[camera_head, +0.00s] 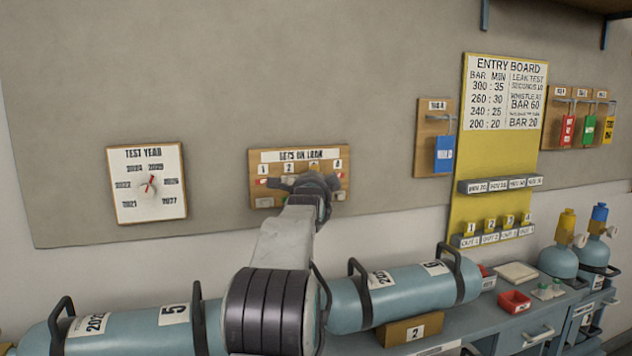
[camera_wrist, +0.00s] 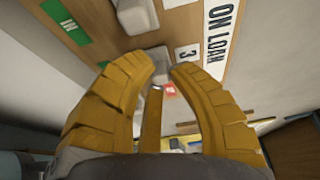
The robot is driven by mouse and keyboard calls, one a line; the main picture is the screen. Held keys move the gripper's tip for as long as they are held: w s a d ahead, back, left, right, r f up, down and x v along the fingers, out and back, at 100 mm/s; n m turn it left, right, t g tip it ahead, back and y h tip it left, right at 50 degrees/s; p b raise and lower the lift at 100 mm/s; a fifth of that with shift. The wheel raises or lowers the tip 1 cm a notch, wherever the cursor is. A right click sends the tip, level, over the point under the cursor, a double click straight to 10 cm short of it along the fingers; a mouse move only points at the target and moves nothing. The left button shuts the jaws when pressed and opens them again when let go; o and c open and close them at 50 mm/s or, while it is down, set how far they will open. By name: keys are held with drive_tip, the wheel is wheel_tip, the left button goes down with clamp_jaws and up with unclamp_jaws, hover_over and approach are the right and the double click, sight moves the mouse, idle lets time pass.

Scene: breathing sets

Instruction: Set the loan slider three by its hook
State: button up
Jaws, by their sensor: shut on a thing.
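The "SETS ON LOAN" board (camera_head: 258,155) hangs on the wall in the head view, with numbered sliders under its labels. My gripper (camera_head: 318,184) is at the board's right half and hides the middle of it. In the wrist view, my gripper's (camera_wrist: 160,72) yellow fingers close around a small grey slider block (camera_wrist: 150,54) beside the "3" label (camera_wrist: 186,52). A red patch (camera_wrist: 170,90) shows next to the fingertips. Another grey slider (camera_wrist: 138,15) and a green "IN" patch (camera_wrist: 68,20) lie beyond. The slider's hook cannot be made out.
A test year dial (camera_head: 148,208) hangs left of the board. A blue tag (camera_head: 444,155) and the yellow entry board (camera_head: 490,155) are to the right. Pale blue cylinders (camera_head: 400,293) lie on the bench below my arm.

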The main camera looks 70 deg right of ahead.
drive_tip(key=shift+r, duration=0.1)
clamp_jaws()
wheel_tip(320, 180, down, 6)
drive_tip(key=b, duration=0.5)
drive_tip(key=shift+b, duration=0.3)
drive_tip(key=o, duration=0.6)
unclamp_jaws()
drive_tip(key=shift+w, duration=0.15)
drive_tip(key=shift+o, duration=0.4)
drive_tip(key=shift+r, duration=0.1)
